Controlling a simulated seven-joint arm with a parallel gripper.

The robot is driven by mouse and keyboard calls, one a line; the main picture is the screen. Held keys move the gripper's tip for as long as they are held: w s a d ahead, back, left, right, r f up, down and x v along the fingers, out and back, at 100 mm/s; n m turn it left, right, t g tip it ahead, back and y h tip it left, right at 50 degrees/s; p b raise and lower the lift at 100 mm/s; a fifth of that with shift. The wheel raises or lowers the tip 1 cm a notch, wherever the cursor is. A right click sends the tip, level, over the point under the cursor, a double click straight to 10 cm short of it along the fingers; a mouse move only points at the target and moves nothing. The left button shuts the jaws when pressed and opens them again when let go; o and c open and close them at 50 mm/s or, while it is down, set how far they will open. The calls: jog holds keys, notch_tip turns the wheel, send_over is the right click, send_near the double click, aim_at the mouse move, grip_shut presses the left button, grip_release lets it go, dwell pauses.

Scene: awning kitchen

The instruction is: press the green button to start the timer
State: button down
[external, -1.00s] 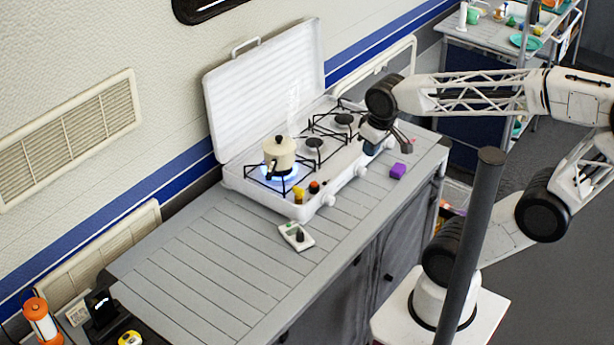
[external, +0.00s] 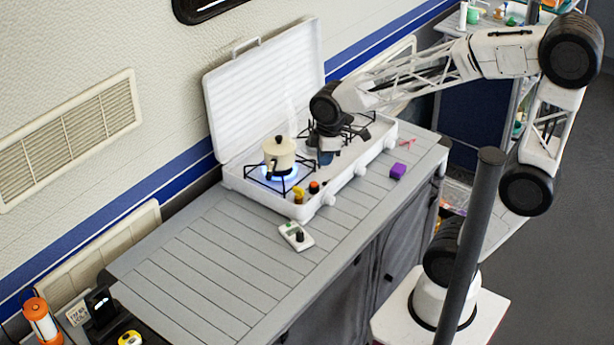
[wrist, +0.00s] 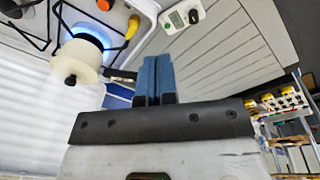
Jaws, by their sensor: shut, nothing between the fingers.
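The timer (external: 296,236) is a small white device lying on the grey slatted counter, in front of the stove. The timer also shows at the top of the wrist view (wrist: 184,16), beyond my fingertips. My gripper (external: 325,158) is above the stove, right of the pot and behind the timer, apart from it. In the wrist view its blue fingers (wrist: 156,62) are together and empty.
A cream pot (external: 279,155) stands over a lit blue flame on the white stove (external: 335,185), whose lid is open. A purple block (external: 398,171) lies on the counter (external: 220,270), which is clear around the timer.

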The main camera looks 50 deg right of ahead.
aim_at(288, 225)
jog(key=w+a+f+n+g, duration=0.1)
jog(key=w+a+f+n, duration=0.5)
jog(key=w+f+n, duration=0.1)
jog(key=shift+w+a+f+n, duration=0.35)
jog(key=shift+w+n, duration=0.05)
jog(key=shift+n, duration=0.3)
jog(key=shift+f, duration=0.15)
notch_tip(288, 225, down, 14)
jog(key=shift+r, duration=0.15)
dwell(0.4)
